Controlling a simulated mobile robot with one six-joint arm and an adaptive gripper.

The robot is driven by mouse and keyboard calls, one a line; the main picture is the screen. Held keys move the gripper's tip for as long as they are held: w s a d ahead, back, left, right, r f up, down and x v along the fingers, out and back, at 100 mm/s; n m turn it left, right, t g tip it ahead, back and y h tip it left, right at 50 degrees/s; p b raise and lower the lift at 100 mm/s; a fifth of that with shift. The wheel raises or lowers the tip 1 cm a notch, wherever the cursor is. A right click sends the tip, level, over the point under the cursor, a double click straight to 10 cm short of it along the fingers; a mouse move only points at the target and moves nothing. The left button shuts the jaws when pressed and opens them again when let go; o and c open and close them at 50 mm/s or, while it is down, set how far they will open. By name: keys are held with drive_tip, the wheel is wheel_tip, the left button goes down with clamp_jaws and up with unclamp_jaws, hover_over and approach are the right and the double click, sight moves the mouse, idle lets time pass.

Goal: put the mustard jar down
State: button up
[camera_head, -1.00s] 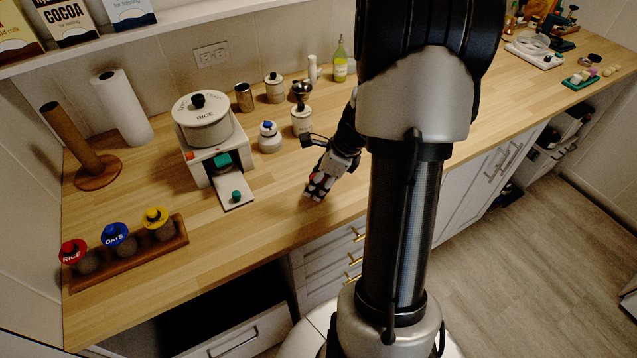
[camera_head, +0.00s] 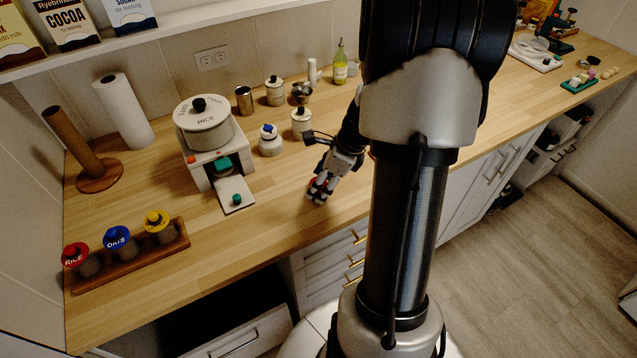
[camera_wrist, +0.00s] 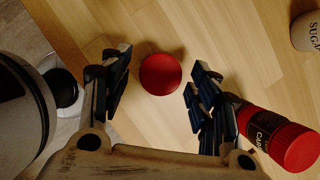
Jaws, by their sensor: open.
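The lid is seen from above and seems to top an upright jar. Its label is hidden, so I cannot tell whether it is the mustard jar. A second red-capped jar (camera_wrist: 263,126), its label starting "CAR", is just outside the right finger.
A blue-knobbed jar (camera_head: 270,140) and a pale canister (camera_head: 301,123) stand behind. A rack (camera_head: 140,254) of lidded jars is at front left. Counter (camera_head: 270,205) left of my gripper is bare.

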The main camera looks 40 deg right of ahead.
drive_tip(key=p+v, duration=0.3)
drive_tip(key=v, duration=0.7)
